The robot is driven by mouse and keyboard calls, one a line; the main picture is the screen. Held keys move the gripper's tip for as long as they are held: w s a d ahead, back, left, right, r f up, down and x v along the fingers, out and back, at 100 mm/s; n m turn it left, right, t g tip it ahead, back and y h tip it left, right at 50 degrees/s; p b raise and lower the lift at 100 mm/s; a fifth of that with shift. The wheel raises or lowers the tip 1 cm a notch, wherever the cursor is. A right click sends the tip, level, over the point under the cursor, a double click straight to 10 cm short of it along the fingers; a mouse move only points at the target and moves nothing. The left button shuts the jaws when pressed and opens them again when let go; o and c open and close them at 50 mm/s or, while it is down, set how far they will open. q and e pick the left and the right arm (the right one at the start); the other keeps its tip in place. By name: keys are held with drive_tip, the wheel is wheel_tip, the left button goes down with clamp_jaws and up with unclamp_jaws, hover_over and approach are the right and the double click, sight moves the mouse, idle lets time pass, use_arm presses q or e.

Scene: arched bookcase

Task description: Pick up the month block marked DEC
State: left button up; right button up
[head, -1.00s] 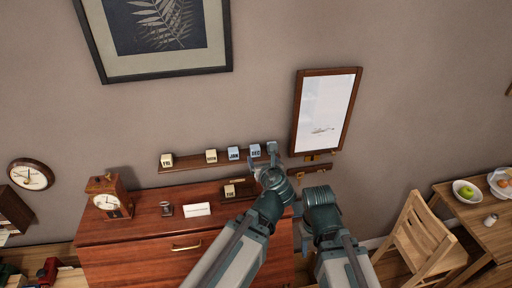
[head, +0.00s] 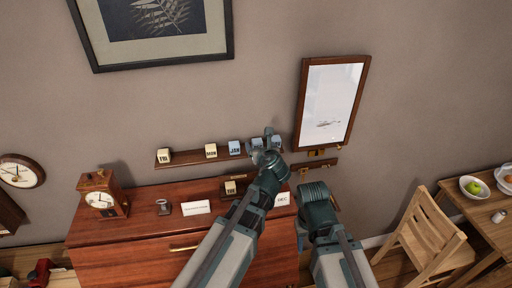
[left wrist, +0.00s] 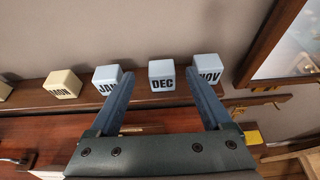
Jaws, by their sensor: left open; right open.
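The pale blue DEC block (left wrist: 162,78) stands on the narrow wall shelf, between the pale blue JAN block (left wrist: 106,80) and NOV block (left wrist: 207,74). In the left wrist view it lies between the open fingers of my left gripper (left wrist: 160,75), which is empty; I cannot tell whether the fingertips reach past it. In the head view my left gripper (head: 265,141) is at the shelf's right end and mostly covers DEC and NOV. My right gripper (head: 318,197) is lower and to the right, in front of the wall, with its jaws largely hidden.
Cream MON (head: 211,150) and FRI (head: 164,156) blocks stand further left on the shelf (head: 186,158). A TUE block (head: 230,188) stands above the red-brown cabinet (head: 115,236). A white DEC card (head: 283,199) is at its right. A framed board (head: 331,100) hangs close right.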

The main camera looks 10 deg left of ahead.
sight(258, 143)
use_arm(q)
drive_tip(key=w, duration=0.1)
drive_tip(key=f, duration=0.1)
drive_tip(key=w+b, duration=0.1)
drive_tip(key=shift+w+a+f, duration=0.25)
drive_tip(key=shift+w+f, duration=0.1)
drive_tip(key=shift+w+a, duration=0.2)
drive_tip(key=shift+a, duration=0.15)
drive_tip(key=shift+s+d+r, duration=0.1)
drive_tip(key=shift+s+d, duration=0.05)
drive_tip(key=shift+c, duration=0.8)
clamp_jaws()
